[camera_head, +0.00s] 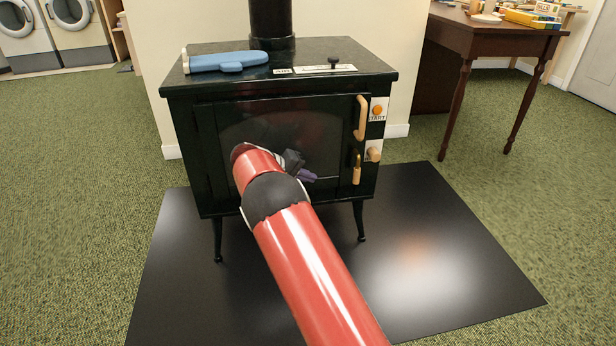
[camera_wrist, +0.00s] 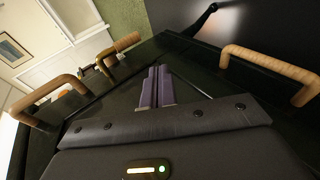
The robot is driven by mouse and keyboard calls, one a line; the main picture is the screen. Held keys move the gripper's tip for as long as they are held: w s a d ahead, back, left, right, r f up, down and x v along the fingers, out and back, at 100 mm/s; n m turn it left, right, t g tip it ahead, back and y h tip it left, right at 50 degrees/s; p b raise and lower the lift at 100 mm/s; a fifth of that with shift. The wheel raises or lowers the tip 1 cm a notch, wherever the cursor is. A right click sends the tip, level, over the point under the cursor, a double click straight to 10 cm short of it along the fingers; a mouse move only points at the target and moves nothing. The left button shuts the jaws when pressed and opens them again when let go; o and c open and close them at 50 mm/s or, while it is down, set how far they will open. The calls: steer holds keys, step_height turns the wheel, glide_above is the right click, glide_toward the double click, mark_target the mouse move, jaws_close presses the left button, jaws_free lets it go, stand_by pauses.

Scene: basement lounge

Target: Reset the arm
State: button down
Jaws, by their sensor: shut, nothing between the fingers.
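My gripper (camera_head: 301,176) is at the end of my red arm, in front of the black stove's glass door (camera_head: 270,140) in the head view. In the wrist view its two purple fingers (camera_wrist: 157,87) are together with nothing between them. The stove (camera_head: 190,150) stands on thin legs, and its door looks shut. A wooden handle (camera_head: 361,118) is on the door's right side, with a smaller wooden-gripped latch (camera_head: 356,170) below it. My gripper is left of both and apart from them. I cannot tell whether the fingertips touch the door.
A blue tool (camera_head: 225,61) lies on the stove top. A START button (camera_head: 377,111) and a knob (camera_head: 374,154) are on the right side. A dark floor plate (camera_head: 440,230) lies under the stove. A wooden table (camera_head: 480,32) with boxes stands right. Green carpet is clear on the left.

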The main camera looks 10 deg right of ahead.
steer(key=s+d+r+m+y+p, duration=0.1)
steer(key=s+d+r+y+p, duration=0.15)
steer(key=s+r, duration=0.7)
steer(key=s+d+r+y+p, duration=0.2)
steer(key=s+r+y+p, duration=0.15)
steer(key=s+r, duration=0.65)
steer(key=s+a+r+t+y+p, duration=0.1)
steer(key=s+a+r+y+p, duration=0.1)
steer(key=s, duration=1.1)
steer(key=s+a+r+t+y+p, duration=0.2)
steer(key=s+r+y, duration=0.1)
steer(key=s, duration=0.9)
steer(key=shift+s+a+r+p, duration=0.15)
steer(key=shift+s+r+p, duration=0.15)
steer(key=shift+s+p, duration=0.1)
